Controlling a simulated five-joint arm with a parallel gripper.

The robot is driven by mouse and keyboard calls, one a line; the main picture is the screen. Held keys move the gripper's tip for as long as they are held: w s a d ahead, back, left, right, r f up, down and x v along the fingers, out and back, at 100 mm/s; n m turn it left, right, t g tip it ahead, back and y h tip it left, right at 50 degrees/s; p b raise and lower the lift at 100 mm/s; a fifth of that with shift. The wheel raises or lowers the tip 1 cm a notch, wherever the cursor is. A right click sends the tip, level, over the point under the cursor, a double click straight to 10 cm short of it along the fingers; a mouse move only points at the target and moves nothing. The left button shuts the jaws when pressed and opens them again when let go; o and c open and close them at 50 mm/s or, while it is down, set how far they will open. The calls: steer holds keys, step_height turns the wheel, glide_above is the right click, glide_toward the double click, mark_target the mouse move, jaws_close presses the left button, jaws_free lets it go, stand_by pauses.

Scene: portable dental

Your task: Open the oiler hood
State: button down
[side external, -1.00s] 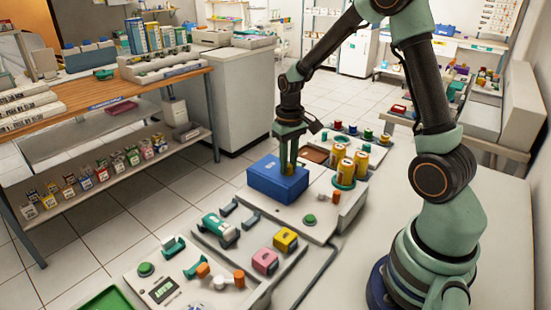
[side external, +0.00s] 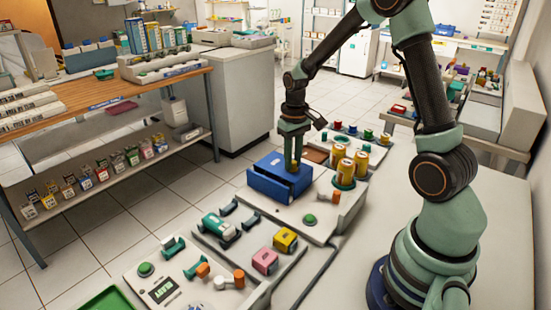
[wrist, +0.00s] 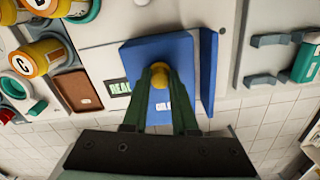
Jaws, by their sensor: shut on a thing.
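The blue oiler hood (side external: 266,168) is a box on the light panel at the centre of the side view. A dark gap shows between its top and its front wall. In the wrist view, a flat blue piece (wrist: 180,55) lies under my gripper, and a separate blue strip (wrist: 208,70) stands to its right with a pale gap between. My gripper (side external: 293,168) points down at the hood. The inside of the hood is mostly hidden.
Yellow canisters (side external: 344,170) stand close to the right of the hood. A brown tray (side external: 316,155) lies behind it. A green button (side external: 310,219) sits in front on the panel. Pink (side external: 265,261) and yellow (side external: 285,240) blocks lie nearer the camera.

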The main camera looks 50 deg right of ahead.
steer(key=d, duration=0.5)
steer(key=shift+d, duration=0.35)
steer(key=c, duration=0.7)
jaws_free()
step_height(320, 180, up, 12)
steer(key=shift+r, duration=0.1)
steer(key=shift+a, duration=0.15)
